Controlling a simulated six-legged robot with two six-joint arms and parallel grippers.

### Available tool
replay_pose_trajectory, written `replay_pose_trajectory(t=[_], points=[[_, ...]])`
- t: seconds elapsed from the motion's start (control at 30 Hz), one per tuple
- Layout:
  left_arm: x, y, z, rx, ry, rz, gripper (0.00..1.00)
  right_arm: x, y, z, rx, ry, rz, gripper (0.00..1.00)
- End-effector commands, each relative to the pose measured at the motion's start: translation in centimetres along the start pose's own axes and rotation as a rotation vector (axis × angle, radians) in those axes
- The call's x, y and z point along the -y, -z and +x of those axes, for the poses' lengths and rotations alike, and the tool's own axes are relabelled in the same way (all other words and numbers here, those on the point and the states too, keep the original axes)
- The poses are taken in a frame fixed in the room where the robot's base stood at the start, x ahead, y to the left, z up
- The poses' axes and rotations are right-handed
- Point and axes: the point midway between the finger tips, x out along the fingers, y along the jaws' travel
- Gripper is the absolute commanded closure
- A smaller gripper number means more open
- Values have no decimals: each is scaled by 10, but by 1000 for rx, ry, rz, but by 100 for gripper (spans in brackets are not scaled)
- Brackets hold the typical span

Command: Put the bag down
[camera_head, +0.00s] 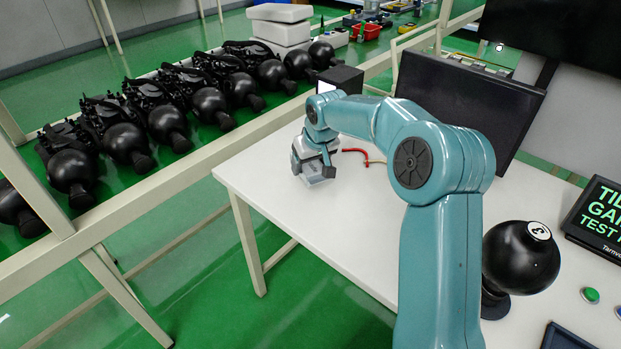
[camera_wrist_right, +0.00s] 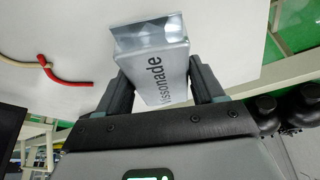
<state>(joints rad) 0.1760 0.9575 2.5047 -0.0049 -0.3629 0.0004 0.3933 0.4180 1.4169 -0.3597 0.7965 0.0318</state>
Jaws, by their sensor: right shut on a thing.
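The bag is a silver-grey block-shaped packet with dark lettering ending in "ssonade" in the right wrist view (camera_wrist_right: 163,72). My right gripper (camera_wrist_right: 158,78) is shut on it, with one dark finger on each side. In the head view, my right gripper (camera_head: 315,155) is over the white table (camera_head: 270,190) near its left edge, pointing down. A small grey part of the bag (camera_head: 317,173) shows below it. I cannot tell whether the bag touches the tabletop. My left gripper is not in view.
A red, curved, cable-like item (camera_head: 354,151) lies beside the gripper. A black monitor (camera_head: 465,98) stands behind. A black ball (camera_head: 520,257), a sign (camera_head: 598,215) and a green button (camera_head: 590,295) are at right. Bare tabletop lies in front of the gripper.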

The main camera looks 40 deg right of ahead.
Motion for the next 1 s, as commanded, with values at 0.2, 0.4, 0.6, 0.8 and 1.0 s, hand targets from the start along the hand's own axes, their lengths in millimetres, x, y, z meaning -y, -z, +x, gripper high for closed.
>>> replay_pose_trajectory(t=[0.2, 0.4, 0.6, 0.8, 1.0], points=[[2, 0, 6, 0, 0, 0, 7, 0, -14, 32, 4, -1, -1, 63], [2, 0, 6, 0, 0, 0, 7, 0, -17, 40, -1, 0, -1, 63], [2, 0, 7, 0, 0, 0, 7, 0, -17, 41, 0, 0, -1, 63], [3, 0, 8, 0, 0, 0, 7, 0, -18, 43, 0, 0, -1, 7], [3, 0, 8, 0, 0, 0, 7, 0, -18, 43, 0, 0, -1, 7]])
